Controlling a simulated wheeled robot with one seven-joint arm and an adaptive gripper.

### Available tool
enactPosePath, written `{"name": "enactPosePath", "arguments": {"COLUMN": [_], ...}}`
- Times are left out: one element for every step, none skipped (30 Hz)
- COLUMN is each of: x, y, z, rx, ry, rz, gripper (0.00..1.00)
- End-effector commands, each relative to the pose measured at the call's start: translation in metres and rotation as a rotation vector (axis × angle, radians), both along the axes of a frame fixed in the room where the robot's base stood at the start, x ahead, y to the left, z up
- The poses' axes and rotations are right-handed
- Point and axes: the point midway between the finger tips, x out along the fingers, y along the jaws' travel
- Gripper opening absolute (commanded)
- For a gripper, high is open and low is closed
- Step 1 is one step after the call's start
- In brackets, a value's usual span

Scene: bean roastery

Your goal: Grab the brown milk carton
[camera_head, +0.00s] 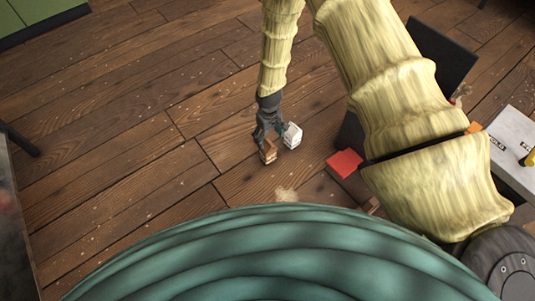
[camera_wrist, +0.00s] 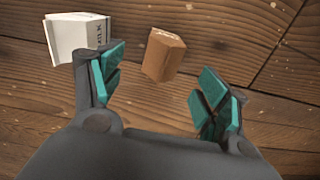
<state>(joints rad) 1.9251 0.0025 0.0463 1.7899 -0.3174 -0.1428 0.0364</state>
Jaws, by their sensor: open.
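The brown milk carton (camera_wrist: 163,55) is on the wooden floor, tilted in the wrist view, ahead of the gap between my fingers. It also shows in the head view (camera_head: 268,153), just below my gripper's tip. In the head view, my gripper (camera_head: 266,134) is close to both cartons.
A red flat item (camera_head: 345,163) and a dark chair-like object (camera_head: 440,58) are to the right. A grey table (camera_head: 513,150) with small items stands at the right edge. Floor to the left is clear.

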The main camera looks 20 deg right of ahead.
Motion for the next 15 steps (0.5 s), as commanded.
{"name": "enactPosePath", "arguments": {"x": [0.0, -0.001, -0.001, -0.001, -0.001, 0.0, 0.0, 0.0, 0.0, 0.0, 0.0, -0.001, -0.001, -0.001, -0.001], "y": [0.0, 0.0, 0.0, 0.0, 0.0, 0.0, 0.0, 0.0, 0.0, 0.001, 0.001, 0.001, 0.001, 0.002, 0.002], "z": [-0.012, -0.016, -0.02, -0.023, -0.024, -0.026, -0.026, -0.027, -0.028, -0.029, -0.031, -0.034, -0.037, -0.039, -0.044], "rx": [0.0, 0.0, 0.0, 0.0, 0.0, 0.0, 0.0, 0.0, 0.0, 0.0, 0.0, 0.0, 0.0, 0.0, 0.0], "ry": [0.001, 0.001, 0.001, 0.001, 0.001, 0.001, 0.0, 0.0, 0.0, 0.0, 0.0, 0.0, 0.0, 0.0, 0.0], "rz": [0.0, 0.0, 0.0, 0.0, 0.0, 0.0, 0.0, 0.0, 0.0, 0.0, 0.0, 0.0, 0.001, 0.001, 0.001], "gripper": [0.75, 0.75, 0.75, 0.75, 0.75, 0.75, 0.75, 0.75, 0.75, 0.75, 0.75, 0.75, 0.75, 0.75, 0.75]}}
